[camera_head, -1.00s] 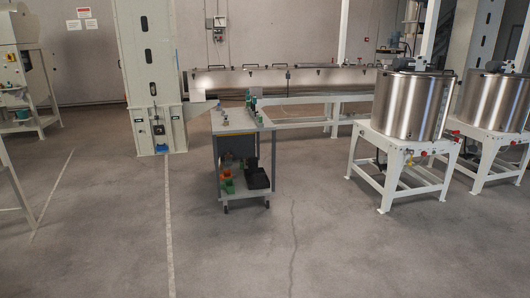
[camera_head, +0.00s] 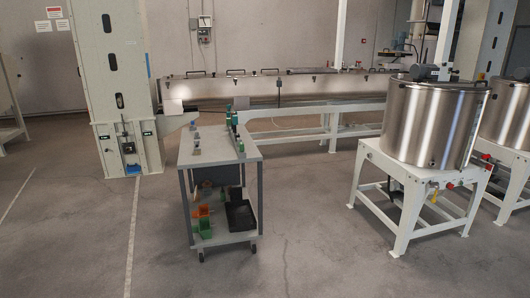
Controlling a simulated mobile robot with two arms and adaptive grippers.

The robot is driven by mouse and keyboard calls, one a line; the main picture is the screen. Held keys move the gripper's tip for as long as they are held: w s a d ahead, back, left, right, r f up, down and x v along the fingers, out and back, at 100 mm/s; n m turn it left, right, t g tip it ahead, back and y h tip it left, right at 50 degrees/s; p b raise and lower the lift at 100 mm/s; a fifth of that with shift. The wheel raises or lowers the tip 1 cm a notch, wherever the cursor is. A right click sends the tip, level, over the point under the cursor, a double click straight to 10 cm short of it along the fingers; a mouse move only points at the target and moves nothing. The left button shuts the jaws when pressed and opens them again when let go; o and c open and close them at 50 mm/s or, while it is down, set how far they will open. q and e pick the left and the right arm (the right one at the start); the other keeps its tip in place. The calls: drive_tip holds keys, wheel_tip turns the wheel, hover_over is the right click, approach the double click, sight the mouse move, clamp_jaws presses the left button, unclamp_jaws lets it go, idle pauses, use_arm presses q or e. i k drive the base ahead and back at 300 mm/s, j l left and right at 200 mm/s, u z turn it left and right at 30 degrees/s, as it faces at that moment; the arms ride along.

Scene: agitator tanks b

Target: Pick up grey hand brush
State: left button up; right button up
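A grey workshop cart (camera_head: 218,153) stands ahead, a little left of centre. Small greyish items (camera_head: 196,145) lie near the left side of its top; they are too small to tell whether one is the grey hand brush. Green and dark objects (camera_head: 234,124) stand along the right edge of the top. Neither of my grippers shows in the head view.
The cart's lower shelf holds an orange bin (camera_head: 203,211), a green bin (camera_head: 205,229) and a black tray (camera_head: 240,215). A steel tank (camera_head: 430,125) on a white frame stands to the right. A long steel trough (camera_head: 260,91) runs behind. The floor before the cart is clear.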

sight(197, 147)
drive_tip(key=i+l, duration=0.1)
drive_tip(key=i, duration=1.55)
drive_tip(key=i+u, duration=0.4)
drive_tip(key=i+l+u, duration=0.2)
drive_tip(key=i+u, duration=0.2)
drive_tip(key=i+l+u, duration=0.25)
drive_tip(key=u, duration=0.2)
drive_tip(key=i, duration=0.1)
